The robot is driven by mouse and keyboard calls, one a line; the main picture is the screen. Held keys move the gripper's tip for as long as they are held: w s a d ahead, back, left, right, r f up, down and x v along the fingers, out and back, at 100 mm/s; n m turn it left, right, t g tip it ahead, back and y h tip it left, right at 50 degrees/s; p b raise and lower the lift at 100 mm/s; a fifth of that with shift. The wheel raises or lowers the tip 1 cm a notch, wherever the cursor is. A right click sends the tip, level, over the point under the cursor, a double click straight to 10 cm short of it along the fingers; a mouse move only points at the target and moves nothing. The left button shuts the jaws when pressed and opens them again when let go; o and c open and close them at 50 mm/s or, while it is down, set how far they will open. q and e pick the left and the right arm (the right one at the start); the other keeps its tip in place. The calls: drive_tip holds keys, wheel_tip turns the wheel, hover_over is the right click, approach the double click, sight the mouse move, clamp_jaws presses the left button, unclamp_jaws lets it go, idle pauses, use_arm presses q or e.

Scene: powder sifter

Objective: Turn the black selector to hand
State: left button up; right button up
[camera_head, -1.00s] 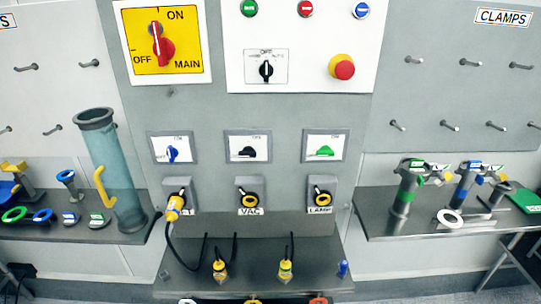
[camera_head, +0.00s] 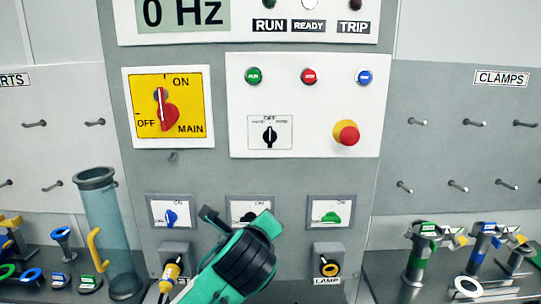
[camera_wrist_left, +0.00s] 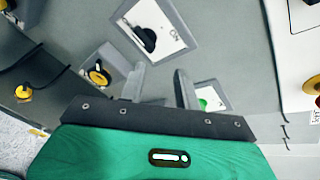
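The black selector (camera_head: 270,137) is a small knob on a white plate marked OFF at the top, on the white control panel (camera_head: 310,147). Its handle stands roughly upright, towards OFF. My left gripper (camera_head: 235,216), green and black, is below the selector and apart from it, in front of the middle lower switch (camera_head: 248,200), which it partly covers. In the left wrist view its two grey fingers (camera_wrist_left: 159,82) are apart with nothing between them. The black switch (camera_wrist_left: 148,38) and green switch (camera_wrist_left: 204,100) show beyond them. My right gripper is not in view.
A red emergency button (camera_head: 346,133) sits right of the selector, and a yellow main switch (camera_head: 167,108) left of it. Three coloured buttons are above. The blue switch (camera_head: 171,216) and the green switch (camera_head: 329,217) flank my gripper. Shelves with parts stand at both sides.

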use_arm(q)
drive_tip(key=s+d+r+m+t, duration=0.1)
drive_tip(key=s+r+m+t, duration=0.2)
drive_tip(key=r, duration=0.5)
drive_tip(key=s+d+r+m+t, duration=0.1)
drive_tip(key=s+d+r+m, duration=0.15)
drive_tip(key=r+m, duration=0.45)
drive_tip(key=n+p, duration=0.2)
drive_tip(key=p, duration=0.3)
approach(270, 140)
drive_tip(key=w, duration=0.7)
drive_tip(key=shift+w+d, duration=0.1)
drive_tip(key=shift+w, duration=0.7)
clamp_jaws()
